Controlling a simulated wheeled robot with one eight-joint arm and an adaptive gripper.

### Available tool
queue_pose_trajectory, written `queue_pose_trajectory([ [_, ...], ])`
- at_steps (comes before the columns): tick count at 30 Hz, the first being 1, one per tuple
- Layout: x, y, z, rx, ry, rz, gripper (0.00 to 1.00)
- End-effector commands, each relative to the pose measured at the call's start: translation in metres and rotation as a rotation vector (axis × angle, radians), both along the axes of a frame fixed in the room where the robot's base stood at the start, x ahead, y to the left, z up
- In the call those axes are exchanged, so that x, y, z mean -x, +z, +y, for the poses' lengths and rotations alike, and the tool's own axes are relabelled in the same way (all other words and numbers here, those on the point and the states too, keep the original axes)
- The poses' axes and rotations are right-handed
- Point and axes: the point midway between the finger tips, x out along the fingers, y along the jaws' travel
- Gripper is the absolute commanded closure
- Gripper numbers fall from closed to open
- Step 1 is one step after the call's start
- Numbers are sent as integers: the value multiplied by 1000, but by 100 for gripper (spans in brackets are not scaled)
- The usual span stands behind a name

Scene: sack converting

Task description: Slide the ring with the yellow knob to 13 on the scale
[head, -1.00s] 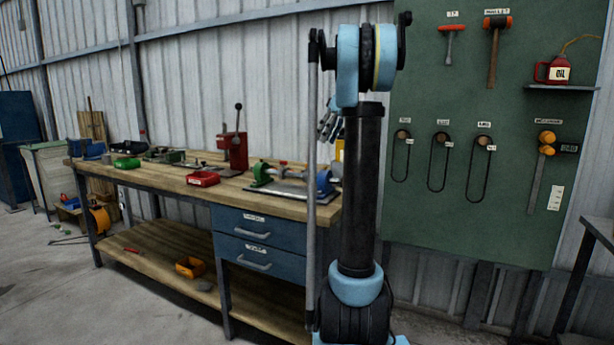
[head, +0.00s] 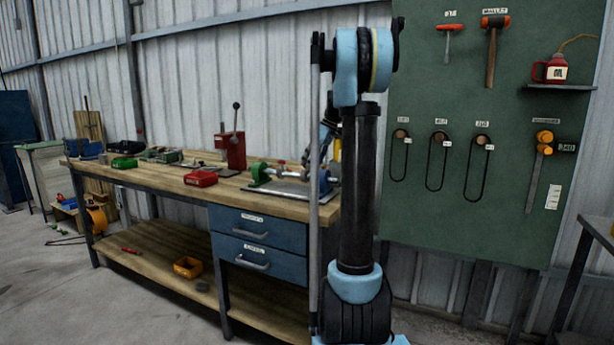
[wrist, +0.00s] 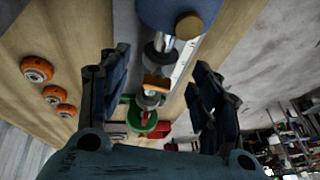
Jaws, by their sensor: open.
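The rod fixture stands on the bench, with a green end block (head: 259,174) and a blue end block (head: 324,181). In the wrist view the blue block (wrist: 180,12) is at the top and the green block (wrist: 143,119) lower down. A metal rod (wrist: 158,45) runs between them beside a pale scale strip (wrist: 186,58); its numbers are unreadable. An orange-yellow knob (wrist: 157,83), apparently on the ring, shows on the rod. My gripper (wrist: 160,72) is open, its fingers either side of the rod line, with no visible contact. In the head view my arm column partly hides it.
Several orange round pieces (wrist: 37,69) lie left of the fixture in the wrist view. A brass-coloured knob (wrist: 189,26) is by the blue block. On the bench are a red bin (head: 201,178) and a red press (head: 233,150). A tool board (head: 480,215) stands right.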

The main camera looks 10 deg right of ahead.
Motion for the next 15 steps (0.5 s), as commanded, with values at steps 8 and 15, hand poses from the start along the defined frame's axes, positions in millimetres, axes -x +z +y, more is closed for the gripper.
queue_pose_trajectory([
  [8,-4,-36,16,0,1,0,42],
  [15,-5,-46,20,1,0,-1,42],
])
